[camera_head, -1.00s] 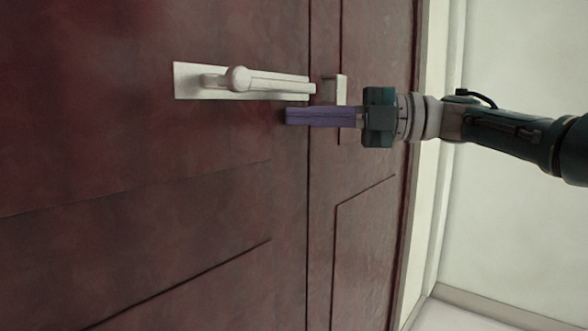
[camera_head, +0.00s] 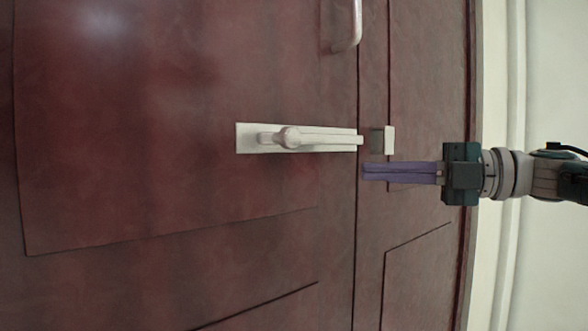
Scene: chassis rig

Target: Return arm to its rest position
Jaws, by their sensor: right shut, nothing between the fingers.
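My right gripper (camera_head: 365,172) comes in from the right, with its purple fingers pointing left. It is shut and empty, in front of the dark red door and just below the latch catch in the picture. The white bolt latch (camera_head: 255,146) lies to the left of the fingertips. Its bar reaches the seam between the two door panels, with its tip a little short of the small white catch (camera_head: 389,140). The fingers look apart from the bolt, though the depth gap is hard to judge. My left gripper is not in view.
The dark red door (camera_head: 170,180) fills most of the view, with a vertical seam (camera_head: 356,240) right of the latch. A pale handle (camera_head: 352,30) shows at the top. A white frame and wall (camera_head: 545,80) stand at the right, behind my arm.

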